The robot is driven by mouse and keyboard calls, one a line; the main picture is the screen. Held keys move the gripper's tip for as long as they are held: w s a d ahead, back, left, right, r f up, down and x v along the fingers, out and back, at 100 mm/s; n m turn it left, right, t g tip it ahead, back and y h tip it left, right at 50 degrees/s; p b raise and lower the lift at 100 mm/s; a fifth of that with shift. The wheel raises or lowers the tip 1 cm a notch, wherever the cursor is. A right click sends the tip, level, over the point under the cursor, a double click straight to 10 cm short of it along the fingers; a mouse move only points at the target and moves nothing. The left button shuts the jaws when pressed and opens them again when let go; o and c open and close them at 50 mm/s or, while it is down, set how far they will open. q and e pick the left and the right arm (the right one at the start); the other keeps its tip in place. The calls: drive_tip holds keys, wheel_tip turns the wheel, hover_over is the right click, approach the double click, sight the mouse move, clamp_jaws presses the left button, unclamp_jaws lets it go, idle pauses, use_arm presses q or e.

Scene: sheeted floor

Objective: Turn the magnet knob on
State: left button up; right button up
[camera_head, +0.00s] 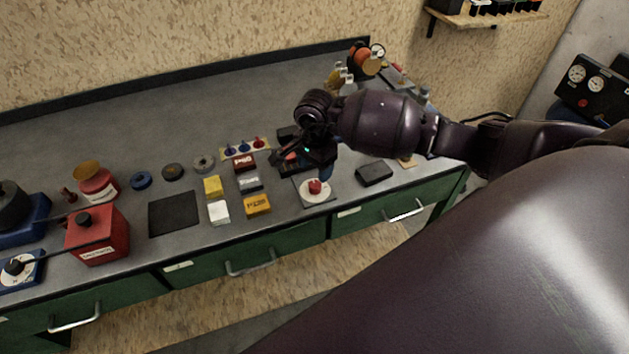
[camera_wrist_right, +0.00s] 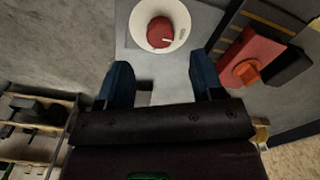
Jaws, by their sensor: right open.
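A red knob (camera_head: 315,187) sits on a round white dial on a pale square plate, near the front edge of the bench. In the right wrist view the red knob (camera_wrist_right: 160,32) has a white pointer mark and lies just beyond the fingertips. My right gripper (camera_head: 324,172) is just above and beside it in the head view. In the right wrist view its two blue fingers (camera_wrist_right: 161,78) are apart, with nothing between them, and the knob is not between them. I cannot read a label on the knob. My left gripper is not in view.
Small boxes (camera_head: 257,205) and a dark square pad (camera_head: 174,213) lie left of the knob. A black block (camera_head: 374,173) lies to its right. A red box (camera_head: 97,236) and a black knob (camera_head: 14,266) on a white dial stand at far left. Green drawers have protruding handles (camera_head: 248,268).

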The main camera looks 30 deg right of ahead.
sight(315, 184)
drive_tip(key=shift+f, duration=3.15)
drive_tip(key=shift+c, duration=0.2)
drive_tip(key=c, duration=0.9)
